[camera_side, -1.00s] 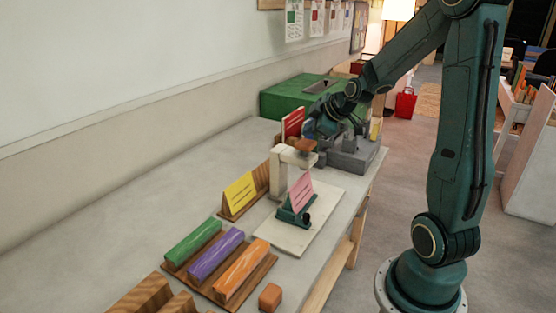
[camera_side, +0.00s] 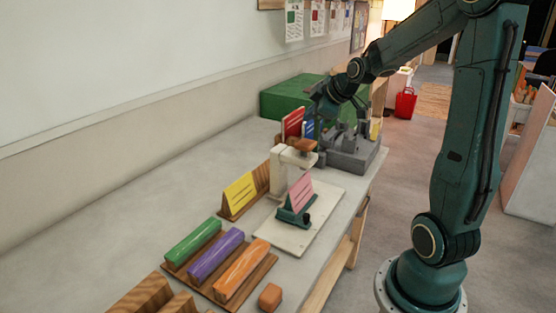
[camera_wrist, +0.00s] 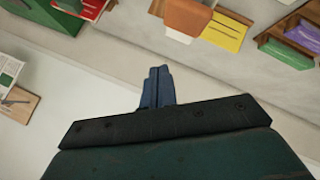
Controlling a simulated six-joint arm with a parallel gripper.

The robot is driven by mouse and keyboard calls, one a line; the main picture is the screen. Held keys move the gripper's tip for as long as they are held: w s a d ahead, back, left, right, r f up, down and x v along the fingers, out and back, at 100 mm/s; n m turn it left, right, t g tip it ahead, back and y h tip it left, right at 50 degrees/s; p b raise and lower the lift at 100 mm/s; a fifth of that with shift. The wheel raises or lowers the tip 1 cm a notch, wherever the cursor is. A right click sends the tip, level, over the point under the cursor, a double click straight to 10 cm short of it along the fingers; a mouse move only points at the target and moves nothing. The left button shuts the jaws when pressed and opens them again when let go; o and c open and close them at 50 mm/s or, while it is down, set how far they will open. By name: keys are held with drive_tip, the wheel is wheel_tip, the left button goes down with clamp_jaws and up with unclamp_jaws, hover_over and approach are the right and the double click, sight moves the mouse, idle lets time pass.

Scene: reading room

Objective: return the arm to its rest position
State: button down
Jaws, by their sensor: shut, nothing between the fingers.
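My gripper shows in the wrist view (camera_wrist: 158,76) with its two blue-grey fingers together and nothing between them. In the side view, my arm's end hangs over the far part of the bench, above a grey fixture (camera_side: 352,158) and close to the red card (camera_side: 293,122). The fingertips are hard to make out there.
The bench (camera_side: 130,190) runs along the wall. It carries a green box (camera_side: 285,98), a white clamp-like stand (camera_side: 278,172), a yellow card (camera_side: 240,192), a pink card (camera_side: 301,194) and a wooden rack (camera_side: 262,272) with green, purple and orange bars.

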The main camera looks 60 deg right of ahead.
idle(0.3)
drive_tip(key=s+a+r+m+y, duration=0.1)
drive_tip(key=s+a+r, duration=0.1)
drive_tip(key=a, duration=0.7)
drive_tip(key=s+a+m+g+y, duration=0.1)
drive_tip(key=s+a+m+g, duration=0.2)
drive_tip(key=s+a, duration=1.2)
drive_tip(key=shift+s+a+r+m+y, duration=0.25)
drive_tip(key=shift+s+a+m+y, duration=0.15)
drive_tip(key=shift+s+m, duration=0.45)
